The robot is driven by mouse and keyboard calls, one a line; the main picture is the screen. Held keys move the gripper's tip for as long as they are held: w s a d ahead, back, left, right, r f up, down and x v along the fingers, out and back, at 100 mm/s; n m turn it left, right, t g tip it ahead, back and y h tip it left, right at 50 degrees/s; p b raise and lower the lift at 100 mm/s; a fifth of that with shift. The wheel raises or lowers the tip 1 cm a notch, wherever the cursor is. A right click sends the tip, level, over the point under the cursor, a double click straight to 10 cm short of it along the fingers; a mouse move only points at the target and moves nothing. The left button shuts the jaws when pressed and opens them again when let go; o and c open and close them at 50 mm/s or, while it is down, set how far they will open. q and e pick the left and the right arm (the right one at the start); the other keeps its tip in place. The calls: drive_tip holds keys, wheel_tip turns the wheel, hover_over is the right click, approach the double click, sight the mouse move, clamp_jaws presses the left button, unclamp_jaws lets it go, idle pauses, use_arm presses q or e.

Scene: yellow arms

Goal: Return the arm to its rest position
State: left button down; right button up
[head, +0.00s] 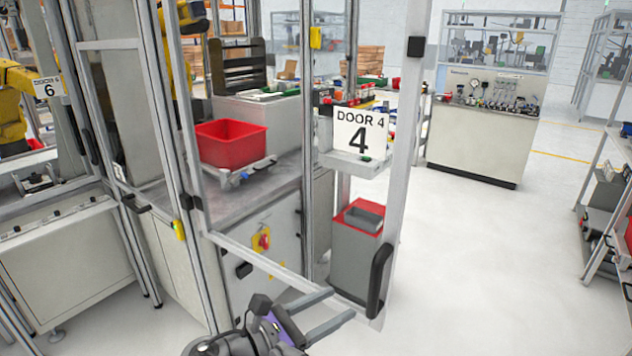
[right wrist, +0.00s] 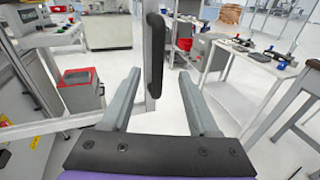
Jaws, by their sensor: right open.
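My right gripper (head: 333,312) is at the bottom middle of the head view, with its two grey fingers apart and nothing between them. It also shows in the right wrist view (right wrist: 158,105), where the black door handle (right wrist: 155,50) appears beyond and between the fingertips. In the head view the handle (head: 380,280) is on the lower part of the open door's frame post (head: 402,180), just right of the fingertips. I cannot tell the exact gap; no grip on the handle shows. A sign reading DOOR 4 (head: 360,133) is beside the post. My left gripper is not in view.
A red bin (head: 231,144) stands on the cell's worktable. A grey box with a red top (head: 357,238) is behind the door. The floor (head: 490,250) to the right is clear up to a shelf (head: 610,200). A workbench (right wrist: 245,55) shows at right in the wrist view.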

drive_tip(key=s+d+f+m+g+y+p, duration=0.1)
drive_tip(key=s+d+f+m+g+y, duration=0.25)
drive_tip(key=d+f+m, duration=0.35)
drive_tip(key=s+d+f+m+g+y, duration=0.25)
drive_tip(key=s+d+f, duration=0.25)
drive_tip(key=d, duration=0.4)
drive_tip(key=s+f+m+y, duration=0.3)
drive_tip(key=s+m+y, duration=0.1)
drive_tip(key=m, duration=0.3)
drive_tip(key=s+f+m+t+y+p, duration=0.1)
drive_tip(key=s+f+m+y, duration=0.2)
drive_tip(key=m, duration=0.5)
drive_tip(key=shift+s+a+f+y+p, duration=0.35)
drive_tip(key=shift+s+a+y, duration=0.15)
drive_tip(key=shift+s, duration=0.5)
